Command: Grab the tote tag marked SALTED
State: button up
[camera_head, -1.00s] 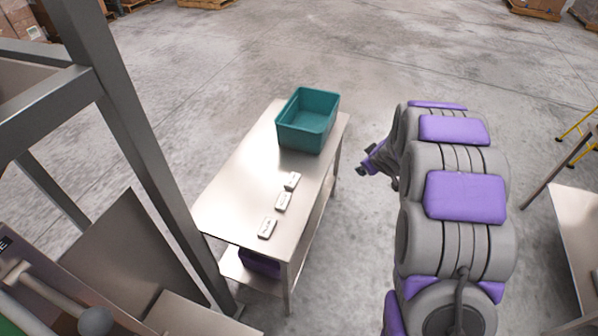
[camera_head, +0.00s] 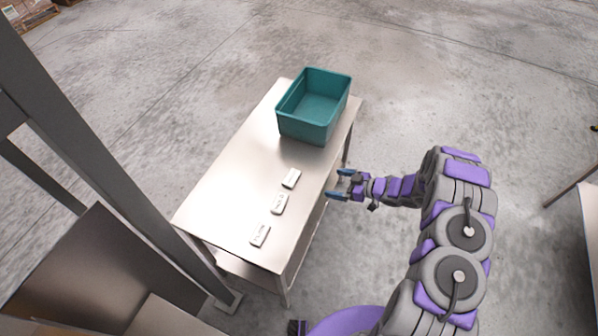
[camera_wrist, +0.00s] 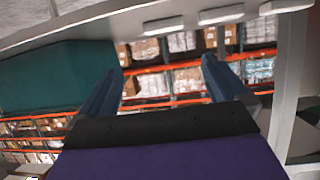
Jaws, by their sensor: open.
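Three small white tags lie in a row on the steel table: a far tag (camera_head: 291,178), a middle tag (camera_head: 279,203) and a near tag (camera_head: 260,235). They carry dark lettering too small to read, so I cannot tell which says SALTED. In the wrist view their edges show along the tabletop at the upper part, at left (camera_wrist: 163,25), middle (camera_wrist: 221,14) and right (camera_wrist: 281,6). My gripper (camera_head: 338,185) is open and empty, beside the table's right edge and to the right of the far tag. Its two blue fingers also show in the wrist view (camera_wrist: 160,85).
A teal tote (camera_head: 313,127) stands at the table's far end; its wall fills the left of the wrist view (camera_wrist: 55,75). The steel table (camera_head: 225,190) is otherwise bare. A grey post (camera_head: 95,150) rises on its left. Another table (camera_head: 590,225) is at far right.

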jog(key=b, duration=0.2)
send_near(294, 178)
jog(key=shift+x, duration=1.25)
jog(key=shift+w+a+f, duration=0.2)
jog(key=shift+w+a, duration=0.2)
jog(key=shift+w, duration=0.1)
jog(key=x, duration=0.2)
jog(key=b+x, duration=0.1)
jog(key=x, duration=0.3)
jog(key=shift+s+a, duration=0.15)
jog(key=shift+s, duration=0.15)
jog(key=shift+d, duration=0.2)
jog(key=shift+c, duration=0.4)
jog(key=shift+a, duration=0.15)
jog(key=c, duration=0.6)
